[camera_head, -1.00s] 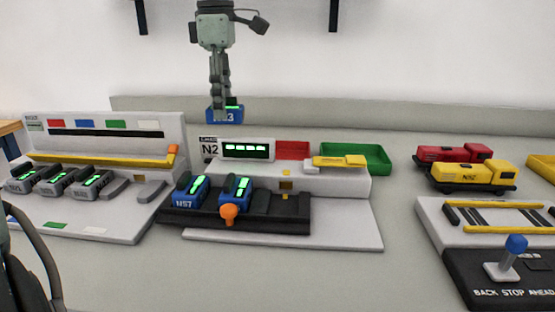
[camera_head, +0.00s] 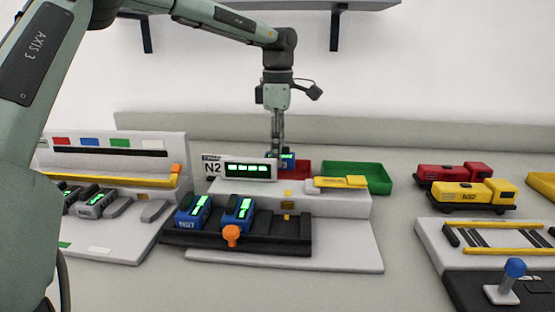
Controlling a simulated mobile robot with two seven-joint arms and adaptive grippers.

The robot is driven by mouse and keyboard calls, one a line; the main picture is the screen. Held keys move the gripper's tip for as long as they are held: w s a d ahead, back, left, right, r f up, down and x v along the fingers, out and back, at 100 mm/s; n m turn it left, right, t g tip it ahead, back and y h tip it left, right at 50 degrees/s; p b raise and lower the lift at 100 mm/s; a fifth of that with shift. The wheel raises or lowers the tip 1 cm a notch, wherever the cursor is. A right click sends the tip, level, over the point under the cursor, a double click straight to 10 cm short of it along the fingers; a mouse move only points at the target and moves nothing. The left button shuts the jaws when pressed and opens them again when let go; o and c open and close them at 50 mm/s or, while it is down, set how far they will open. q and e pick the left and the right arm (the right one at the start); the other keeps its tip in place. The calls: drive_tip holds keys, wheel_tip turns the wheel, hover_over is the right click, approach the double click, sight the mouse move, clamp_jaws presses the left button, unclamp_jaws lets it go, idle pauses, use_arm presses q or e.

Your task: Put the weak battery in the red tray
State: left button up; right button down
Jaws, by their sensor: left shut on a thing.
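My left gripper (camera_head: 279,153) points down behind the tester with the "N2" sign, shut on a blue battery (camera_head: 288,157) with a green light. The held battery is at the red tray (camera_head: 303,168), over or inside it; I cannot tell whether it touches the bottom. The tester's display (camera_head: 249,169) shows several green bars and hides part of the tray. Two blue batteries with green lights, one marked N57 (camera_head: 193,212) and another (camera_head: 238,213), sit in the black rack in front. My right gripper is not in view.
A green tray (camera_head: 357,176) stands right of the red tray. A yellow slider (camera_head: 341,182) lies before them. Grey batteries (camera_head: 96,203) sit in the left charger, partly behind my left arm. Red (camera_head: 452,174) and yellow (camera_head: 472,195) locomotives and a blue-knobbed lever (camera_head: 513,270) are at right.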

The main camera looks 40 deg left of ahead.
use_arm(q)
drive_tip(key=shift+f, duration=1.3)
drive_tip(key=shift+f, duration=0.15)
drive_tip(key=o, duration=1.3)
wheel_tip(320, 180, up, 12)
